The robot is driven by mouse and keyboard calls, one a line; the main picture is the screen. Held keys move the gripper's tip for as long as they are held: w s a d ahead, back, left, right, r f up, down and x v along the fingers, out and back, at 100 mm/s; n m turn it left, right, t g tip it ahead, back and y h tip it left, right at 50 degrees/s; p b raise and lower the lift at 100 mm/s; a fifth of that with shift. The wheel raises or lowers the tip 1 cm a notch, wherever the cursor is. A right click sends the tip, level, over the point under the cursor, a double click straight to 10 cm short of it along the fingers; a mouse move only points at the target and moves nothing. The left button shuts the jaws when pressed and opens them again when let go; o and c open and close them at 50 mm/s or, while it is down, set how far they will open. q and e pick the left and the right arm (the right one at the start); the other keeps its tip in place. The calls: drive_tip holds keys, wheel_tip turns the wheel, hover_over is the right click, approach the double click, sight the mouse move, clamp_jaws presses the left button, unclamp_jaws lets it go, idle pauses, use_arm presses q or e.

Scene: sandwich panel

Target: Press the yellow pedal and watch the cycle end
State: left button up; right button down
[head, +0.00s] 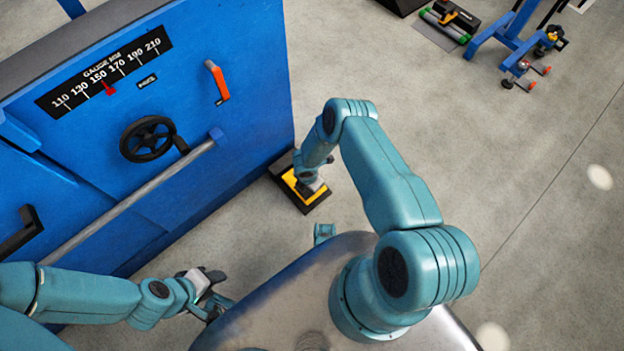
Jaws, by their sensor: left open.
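The yellow pedal (291,181) sits in a black base on the floor at the foot of the blue machine (245,70). The end of one of my own teal limbs is over the pedal and hides part of it; it looks to be touching, but how far the pedal is down I cannot tell. My left gripper (217,292) is open and empty, low in front of the machine and well short of the pedal.
The machine face carries a black handwheel (148,139), an orange-handled lever (217,81), a long grey rail (125,204) and a black handle (20,232). A blue stand (508,40) and a green-ended device (446,25) are at the top right.

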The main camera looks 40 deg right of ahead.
wheel_tip(320, 180, down, 3)
drive_tip(key=shift+d+r+b, duration=0.1)
drive_tip(key=shift+r+b, duration=0.1)
drive_tip(key=shift+b, duration=0.5)
